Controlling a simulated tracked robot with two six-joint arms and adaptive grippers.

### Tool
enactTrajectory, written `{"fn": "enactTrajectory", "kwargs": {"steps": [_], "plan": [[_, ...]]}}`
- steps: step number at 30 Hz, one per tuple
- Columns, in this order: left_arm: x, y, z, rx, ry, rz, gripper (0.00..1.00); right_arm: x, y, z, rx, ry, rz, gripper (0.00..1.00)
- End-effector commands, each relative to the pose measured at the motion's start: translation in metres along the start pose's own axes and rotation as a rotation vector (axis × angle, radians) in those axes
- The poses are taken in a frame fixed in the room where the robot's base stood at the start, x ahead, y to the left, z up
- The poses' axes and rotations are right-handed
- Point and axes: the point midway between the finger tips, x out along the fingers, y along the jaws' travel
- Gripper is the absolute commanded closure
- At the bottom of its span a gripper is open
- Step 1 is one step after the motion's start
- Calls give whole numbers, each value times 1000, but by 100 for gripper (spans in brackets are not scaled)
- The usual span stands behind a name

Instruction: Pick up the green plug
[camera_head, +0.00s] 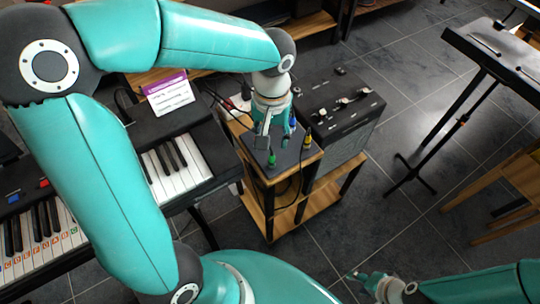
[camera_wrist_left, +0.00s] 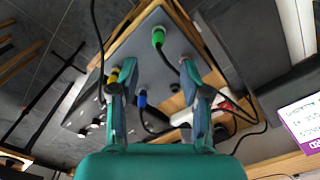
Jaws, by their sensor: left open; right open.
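The green plug (camera_head: 271,159) stands upright near the front corner of the dark panel on a small wooden stand. In the left wrist view the green plug (camera_wrist_left: 158,38) shows beyond the fingertips, between their lines, with a black cable. My left gripper (camera_head: 267,135) is open and empty above the panel, just behind the green plug. Its spread fingers (camera_wrist_left: 157,70) also show in the left wrist view, with nothing between them. My right gripper (camera_head: 358,276) is open and empty low at the bottom of the head view, far from the plug.
A yellow plug (camera_head: 307,138) and a blue plug (camera_head: 292,119) stand close by on the same panel (camera_head: 289,158). A black amplifier (camera_head: 340,105) stands behind right. A keyboard (camera_head: 180,165) is at left, a music stand (camera_head: 490,50) at right. Cables trail behind the panel.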

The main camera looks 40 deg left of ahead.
Motion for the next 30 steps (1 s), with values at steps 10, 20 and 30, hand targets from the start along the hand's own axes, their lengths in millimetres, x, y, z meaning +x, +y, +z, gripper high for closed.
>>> {"fn": "enactTrajectory", "kwargs": {"steps": [10, 20, 30], "plan": [[35, 2, 0, 4, -1, 0, 53, 2, 1, 0, 0, 0, 0, 51], [77, 4, 2, 4, -3, -1, 53, 0, 0, 0, 0, 0, 0, 51], [84, 5, 1, 5, 1, 1, 53, 0, 0, 0, 0, 0, 0, 51]]}}
